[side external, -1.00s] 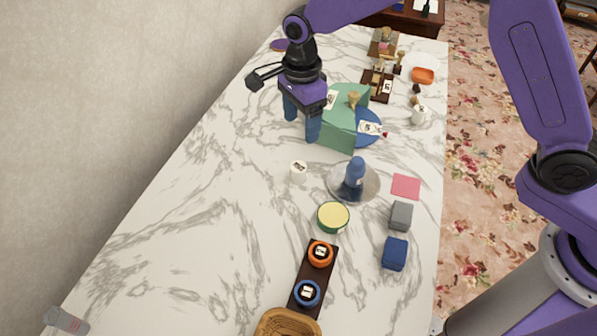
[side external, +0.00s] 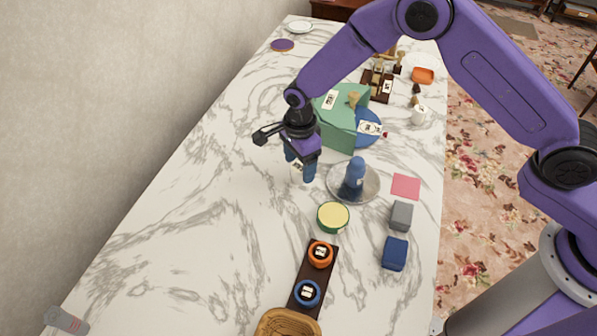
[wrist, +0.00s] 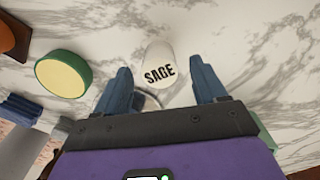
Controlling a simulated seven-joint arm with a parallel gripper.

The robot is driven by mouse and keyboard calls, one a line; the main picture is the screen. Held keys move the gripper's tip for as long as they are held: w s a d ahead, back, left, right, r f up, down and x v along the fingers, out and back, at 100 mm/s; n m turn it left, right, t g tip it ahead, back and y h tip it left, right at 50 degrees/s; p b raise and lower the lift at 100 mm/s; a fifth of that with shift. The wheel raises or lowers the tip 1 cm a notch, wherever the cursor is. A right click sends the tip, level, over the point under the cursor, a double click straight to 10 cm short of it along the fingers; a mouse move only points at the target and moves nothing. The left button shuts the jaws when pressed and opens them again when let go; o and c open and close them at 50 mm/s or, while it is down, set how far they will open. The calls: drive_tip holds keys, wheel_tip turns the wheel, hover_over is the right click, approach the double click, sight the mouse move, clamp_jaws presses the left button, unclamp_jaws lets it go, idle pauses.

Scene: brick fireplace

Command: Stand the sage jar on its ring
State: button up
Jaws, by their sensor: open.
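The sage jar (wrist: 159,62) is a small white cylinder with SAGE in black letters, standing on the marble table. In the side view the jar (side external: 296,170) is partly hidden by my fingers. My gripper (side external: 299,168) is open, low over the jar. In the wrist view the jar shows between and just beyond the fingertips of my gripper (wrist: 160,70), with gaps on both sides. A dark board (side external: 314,274) holds an orange ring (side external: 320,254) and a blue ring (side external: 307,293); their white labels are too small to read.
A metal plate (side external: 372,193) with a blue bottle (side external: 356,172) is right of the jar. A green tin with a yellow top (side external: 333,217) lies between jar and board. A basket (side external: 288,325) is in front.

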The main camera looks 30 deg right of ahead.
drive_tip(key=shift+f, duration=0.9)
drive_tip(key=c, duration=1.3)
drive_tip(key=shift+o, duration=0.2)
drive_tip(key=shift+r, duration=0.15)
